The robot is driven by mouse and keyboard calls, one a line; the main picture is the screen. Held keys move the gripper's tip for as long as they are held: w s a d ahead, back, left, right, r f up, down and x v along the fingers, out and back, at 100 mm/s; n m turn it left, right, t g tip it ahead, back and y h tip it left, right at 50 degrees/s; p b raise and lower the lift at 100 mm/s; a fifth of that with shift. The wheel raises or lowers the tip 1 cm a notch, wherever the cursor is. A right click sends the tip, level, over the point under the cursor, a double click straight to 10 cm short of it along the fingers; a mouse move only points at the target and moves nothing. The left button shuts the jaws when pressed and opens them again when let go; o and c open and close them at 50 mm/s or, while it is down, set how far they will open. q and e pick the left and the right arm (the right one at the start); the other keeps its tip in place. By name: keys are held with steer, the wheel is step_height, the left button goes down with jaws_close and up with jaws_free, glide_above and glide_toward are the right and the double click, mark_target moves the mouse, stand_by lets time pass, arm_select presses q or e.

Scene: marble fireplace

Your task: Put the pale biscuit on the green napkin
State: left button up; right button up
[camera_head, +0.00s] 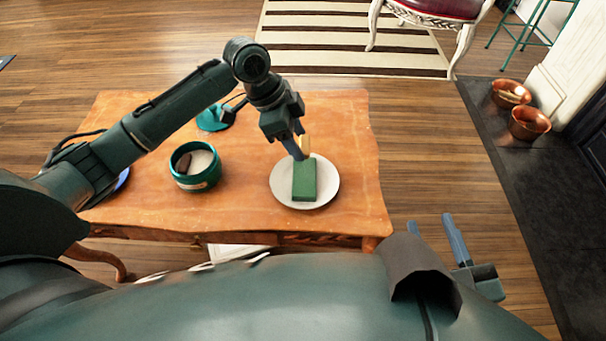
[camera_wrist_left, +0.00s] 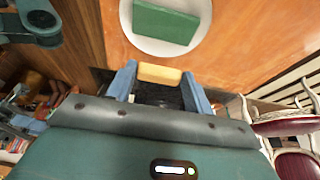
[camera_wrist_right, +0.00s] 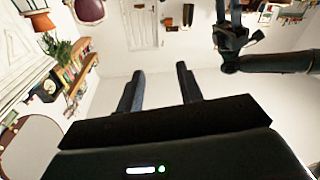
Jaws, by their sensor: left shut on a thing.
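The pale biscuit (camera_wrist_left: 160,73) is a small yellowish block held between the fingertips of my left gripper (camera_wrist_left: 158,80). In the head view the biscuit (camera_head: 305,143) shows just beyond the finger of my left gripper (camera_head: 299,150). The green napkin (camera_head: 304,180) is a thick green rectangle on a white plate (camera_head: 328,194); it also shows in the left wrist view (camera_wrist_left: 166,22). The held biscuit is at the far edge of the plate in the head view; its exact height above it is unclear. My right gripper (camera_head: 455,238) is open and empty, off the table's front right; its fingers are apart in the right wrist view (camera_wrist_right: 160,90).
The wooden table (camera_head: 240,213) also bears a teal bowl (camera_head: 197,181) with pale contents and a dark item, and a teal round thing (camera_head: 211,119) behind. A blue thing (camera_head: 122,180) is partly hidden by my left arm. The table's right side is clear.

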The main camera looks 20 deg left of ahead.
arm_select(q)
steer(key=b, duration=0.1)
glide_above(303, 176)
steer(key=a, duration=0.2)
steer(key=f, duration=0.4)
steer(key=shift+s+d+f, duration=0.2)
steer(key=shift+d+f, duration=0.05)
steer(key=shift+f, duration=0.1)
step_height(303, 176, down, 4)
steer(key=shift+r+b, duration=0.1)
steer(key=shift+b, duration=1.05)
steer(key=shift+f, duration=0.35)
arm_select(e)
steer(key=shift+a+t+y, duration=0.45)
steer(key=shift+t+y, duration=0.05)
steer(key=shift+y, duration=0.1)
arm_select(q)
steer(key=o, duration=0.9)
steer(key=shift+o, duration=0.2)
steer(key=shift+r, duration=0.1)
arm_select(e)
steer(key=shift+f, duration=0.1)
